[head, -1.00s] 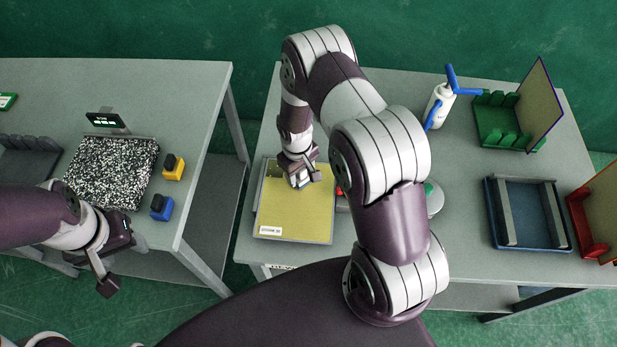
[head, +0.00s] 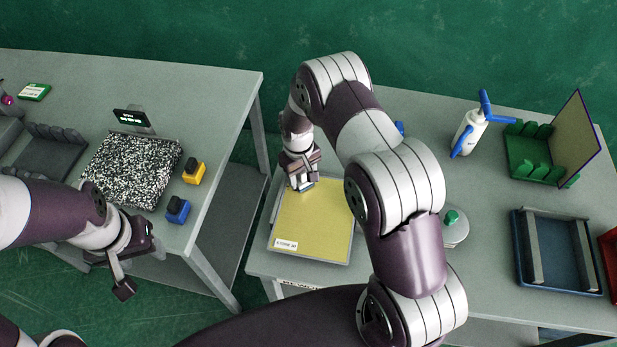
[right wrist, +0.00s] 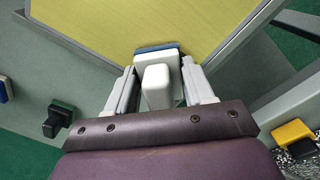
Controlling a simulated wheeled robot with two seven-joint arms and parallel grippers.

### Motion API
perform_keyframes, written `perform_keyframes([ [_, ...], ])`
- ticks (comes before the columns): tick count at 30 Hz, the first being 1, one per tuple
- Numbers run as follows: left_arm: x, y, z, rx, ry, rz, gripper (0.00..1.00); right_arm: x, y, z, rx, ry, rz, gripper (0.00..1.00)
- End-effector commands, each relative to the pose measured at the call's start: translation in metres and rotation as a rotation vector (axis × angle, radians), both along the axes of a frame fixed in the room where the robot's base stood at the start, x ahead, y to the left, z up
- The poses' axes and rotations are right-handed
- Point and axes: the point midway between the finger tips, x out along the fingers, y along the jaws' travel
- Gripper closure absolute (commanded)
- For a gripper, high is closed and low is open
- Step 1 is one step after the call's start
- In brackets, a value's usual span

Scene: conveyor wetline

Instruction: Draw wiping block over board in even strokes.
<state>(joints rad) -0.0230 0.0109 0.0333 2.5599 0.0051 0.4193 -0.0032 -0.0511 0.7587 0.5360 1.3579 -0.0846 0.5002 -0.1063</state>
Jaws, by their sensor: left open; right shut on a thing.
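The yellow board (head: 312,222), with a white label near its front edge, lies in a grey frame on the right-hand table. My right gripper (head: 303,183) is over the board's back left part. In the right wrist view the right gripper (right wrist: 158,95) is shut on the wiping block (right wrist: 157,82), which has a white grip and a blue edge at the yellow board (right wrist: 150,25). Whether the block presses on the board is hard to tell. My left gripper (head: 138,272) is open and empty in front of the left table.
The left table holds a speckled panel (head: 130,170), a small display (head: 132,118), a yellow block (head: 194,171) and a blue block (head: 177,209). On the right stand a spray bottle (head: 467,134), a green rack (head: 535,150) and a blue tray (head: 520,255). A gap separates the tables.

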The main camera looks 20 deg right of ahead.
Motion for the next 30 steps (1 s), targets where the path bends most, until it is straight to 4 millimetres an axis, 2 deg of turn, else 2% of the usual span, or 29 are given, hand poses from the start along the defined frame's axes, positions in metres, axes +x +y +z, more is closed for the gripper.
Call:
perform_keyframes([
  [1, 0.000, 0.000, -0.005, 0.000, 0.000, 0.000, 0.44, 0.006, 0.011, -0.003, 0.005, -0.012, 0.007, 0.96],
  [3, 0.000, 0.000, -0.008, 0.000, 0.000, 0.000, 0.44, 0.011, 0.019, -0.002, 0.007, -0.015, 0.008, 0.96],
  [7, 0.000, 0.000, -0.007, 0.000, 0.000, 0.000, 0.44, 0.016, 0.023, 0.001, 0.008, -0.021, 0.006, 0.96],
  [11, 0.000, 0.000, -0.003, 0.000, 0.000, 0.000, 0.44, 0.012, 0.017, 0.004, 0.008, -0.022, 0.005, 0.96],
  [20, 0.000, 0.000, 0.007, 0.000, 0.000, 0.000, 0.44, -0.005, -0.013, 0.006, 0.006, -0.020, 0.005, 0.96],
  [30, 0.000, 0.000, 0.010, 0.000, 0.000, 0.000, 0.44, -0.009, -0.016, 0.007, 0.004, -0.013, 0.005, 0.96],
])
